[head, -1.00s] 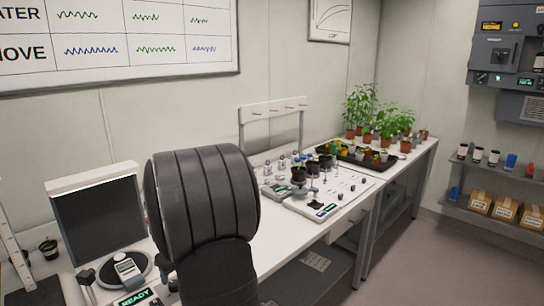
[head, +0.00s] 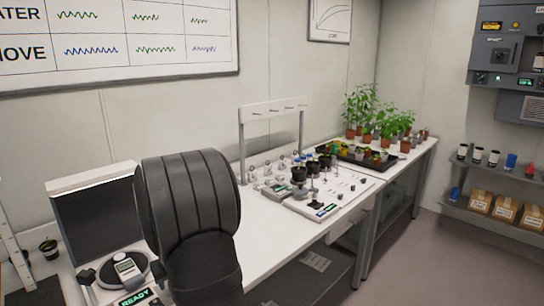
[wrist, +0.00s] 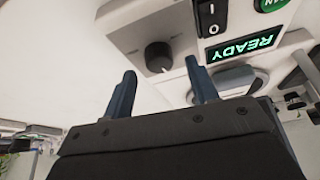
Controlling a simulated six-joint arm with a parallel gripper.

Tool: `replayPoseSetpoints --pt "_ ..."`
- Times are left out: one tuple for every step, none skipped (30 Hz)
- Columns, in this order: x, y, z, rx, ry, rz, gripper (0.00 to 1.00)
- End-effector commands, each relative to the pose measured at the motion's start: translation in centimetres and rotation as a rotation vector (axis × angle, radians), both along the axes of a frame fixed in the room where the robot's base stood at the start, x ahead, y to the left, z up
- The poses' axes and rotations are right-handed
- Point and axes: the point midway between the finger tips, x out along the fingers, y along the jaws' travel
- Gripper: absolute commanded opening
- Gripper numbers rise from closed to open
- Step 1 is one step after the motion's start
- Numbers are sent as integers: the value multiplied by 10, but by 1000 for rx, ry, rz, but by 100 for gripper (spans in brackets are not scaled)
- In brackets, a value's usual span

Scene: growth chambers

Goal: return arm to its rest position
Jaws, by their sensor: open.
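My gripper (wrist: 161,90) shows in the wrist view, its two dark blue fingers apart with nothing between them. Beyond the fingers is a white device with a dark knob (wrist: 159,56), a rocker switch (wrist: 211,15) and a lit green READY display (wrist: 239,48). I cannot tell whether the fingers touch it; they appear apart from it. In the head view my large dark arm link stands in front of the bench, and the gripper itself is hidden. The READY display also shows there (head: 136,298), at the lower left.
A white bench (head: 262,222) runs to the back right. It carries a station with dark pots (head: 299,174) and a black tray of potted plants (head: 345,151). A shelf with boxes (head: 480,201) is at the right.

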Motion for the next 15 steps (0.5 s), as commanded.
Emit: replayPoseSetpoints --pt "-3 -2 9 1 -2 0 53" --pt "-4 -4 13 1 -2 0 53" --pt "-6 -5 20 1 -1 0 53" --pt "-8 -6 24 1 -2 1 53" --pt "-9 -7 29 1 -2 1 53" --pt "-11 -9 35 1 -2 1 53" --pt "-13 -10 40 1 -2 1 53" --pt "-14 -12 45 1 -2 1 53" --pt "-16 -13 51 1 -2 1 53" --pt "-18 -14 56 0 -1 1 53" --pt "-20 -16 61 1 -2 1 53" --pt "-22 -17 67 1 -2 1 53" --pt "-23 -18 72 0 -1 1 53" --pt "-25 -20 77 1 -2 1 53" --pt "-27 -21 84 1 0 1 53"
